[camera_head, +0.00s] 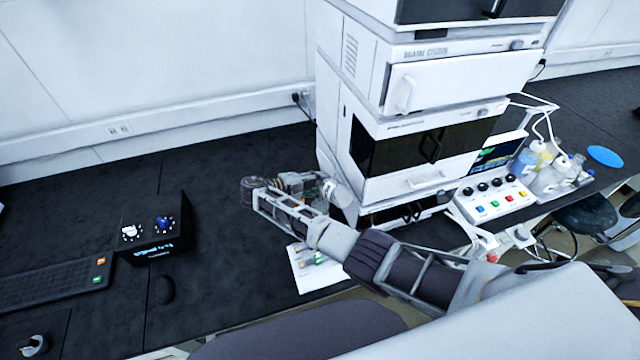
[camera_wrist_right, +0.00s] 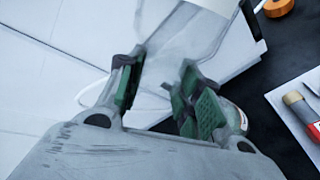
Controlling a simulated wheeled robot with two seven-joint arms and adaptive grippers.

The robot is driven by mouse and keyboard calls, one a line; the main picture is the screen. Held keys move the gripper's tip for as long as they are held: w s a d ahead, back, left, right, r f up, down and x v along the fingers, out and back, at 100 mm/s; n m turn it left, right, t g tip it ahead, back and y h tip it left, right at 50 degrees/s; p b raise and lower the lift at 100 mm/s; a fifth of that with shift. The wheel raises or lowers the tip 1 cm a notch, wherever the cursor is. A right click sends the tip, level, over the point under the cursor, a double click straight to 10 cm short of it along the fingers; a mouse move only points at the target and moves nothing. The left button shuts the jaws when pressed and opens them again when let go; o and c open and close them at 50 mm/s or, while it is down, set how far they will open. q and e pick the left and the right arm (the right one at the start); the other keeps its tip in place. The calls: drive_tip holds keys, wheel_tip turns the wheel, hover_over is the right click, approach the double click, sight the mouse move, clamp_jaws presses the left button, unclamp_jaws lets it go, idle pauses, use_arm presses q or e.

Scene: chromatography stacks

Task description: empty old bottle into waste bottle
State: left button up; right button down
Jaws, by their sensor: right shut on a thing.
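My right gripper (camera_head: 322,188) reaches from the right to just in front of the instrument stack's lower left side. In the right wrist view its green-padded fingers (camera_wrist_right: 160,80) are shut on a clear bottle (camera_wrist_right: 183,42), which looks tilted. In the head view the held bottle (camera_head: 341,194) is pale, small and partly hidden by the gripper. Its contents cannot be made out. A blue bottle (camera_head: 524,162) and clear bottles (camera_head: 551,181) with white tops stand in a tray right of the stack. I cannot tell which is the waste bottle. My left gripper is not in view.
The tall white instrument stack (camera_head: 410,150) is close beside the gripper. A white sheet (camera_head: 318,277) with small items lies under the arm. A button panel (camera_head: 495,198) stands right of the stack.

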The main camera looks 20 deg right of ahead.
drive_tip(key=shift+s+r+m+t, duration=0.15)
drive_tip(key=shift+m+t, duration=0.15)
drive_tip(key=shift+m, duration=0.2)
drive_tip(key=shift+r+m+y, duration=0.15)
drive_tip(key=shift+m+y, duration=0.15)
drive_tip(key=shift+m, duration=0.2)
drive_tip(key=shift+s+r+t, duration=0.1)
drive_tip(key=shift+s+t, duration=0.05)
drive_tip(key=shift+t, duration=0.15)
drive_tip(key=shift+s+d+r+m+t, duration=0.15)
drive_tip(key=shift+r+m+t, duration=0.2)
drive_tip(key=shift+m, duration=0.25)
drive_tip(key=shift+s+r+m+t, duration=0.1)
drive_tip(key=shift+r+m+t, duration=0.15)
drive_tip(key=shift+r+m, duration=0.3)
drive_tip(key=shift+f, duration=0.1)
